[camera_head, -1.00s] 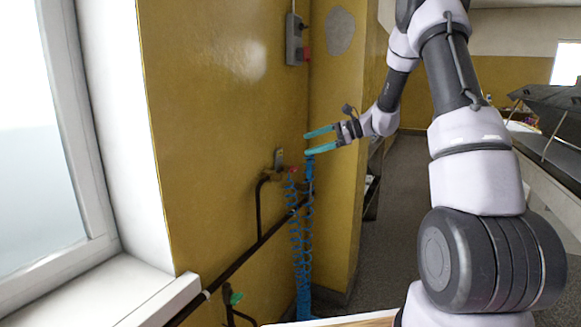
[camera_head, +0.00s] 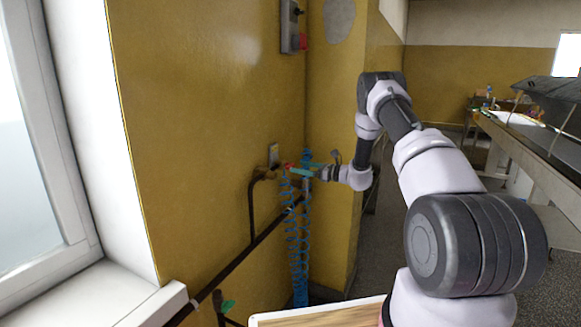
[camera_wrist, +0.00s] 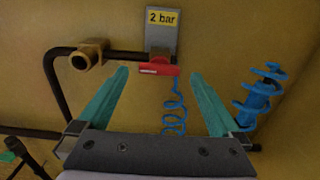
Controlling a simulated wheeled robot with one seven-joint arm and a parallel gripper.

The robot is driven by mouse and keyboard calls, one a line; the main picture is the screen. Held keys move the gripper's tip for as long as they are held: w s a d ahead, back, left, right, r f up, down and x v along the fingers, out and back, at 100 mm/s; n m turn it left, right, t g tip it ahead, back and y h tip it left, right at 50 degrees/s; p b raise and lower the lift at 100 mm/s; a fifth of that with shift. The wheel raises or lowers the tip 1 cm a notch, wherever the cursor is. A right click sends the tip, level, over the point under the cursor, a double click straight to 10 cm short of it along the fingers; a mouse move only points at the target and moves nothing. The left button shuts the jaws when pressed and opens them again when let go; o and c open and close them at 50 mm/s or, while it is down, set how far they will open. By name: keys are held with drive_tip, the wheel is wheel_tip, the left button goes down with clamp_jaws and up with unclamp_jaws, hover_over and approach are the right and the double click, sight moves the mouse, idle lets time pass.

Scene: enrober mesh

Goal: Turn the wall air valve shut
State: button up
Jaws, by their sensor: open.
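The wall air valve has a red handle (camera_wrist: 155,70) in front of a grey plate marked "2 bar" (camera_wrist: 162,18). In the head view the handle (camera_head: 287,166) is a small red spot, partly hidden near my gripper. A dark pipe leads to the valve, with a brass fitting (camera_wrist: 88,55) at its left bend. My gripper (camera_wrist: 160,76) is open, with teal fingers pointing toward the wall. The handle lies between the fingertips in the picture; whether they touch it I cannot tell. In the head view my gripper (camera_head: 302,170) is right at the valve.
A blue coiled hose (camera_wrist: 175,112) hangs below the handle, and another blue coil (camera_wrist: 258,95) is right of my right finger. A green-handled valve (camera_head: 228,306) sits lower on the piping. A grey switch box (camera_head: 290,25) is higher on the yellow wall.

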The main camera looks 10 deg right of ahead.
sight(293, 166)
drive_tip(key=shift+x, duration=2.6)
drive_tip(key=c, duration=1.3)
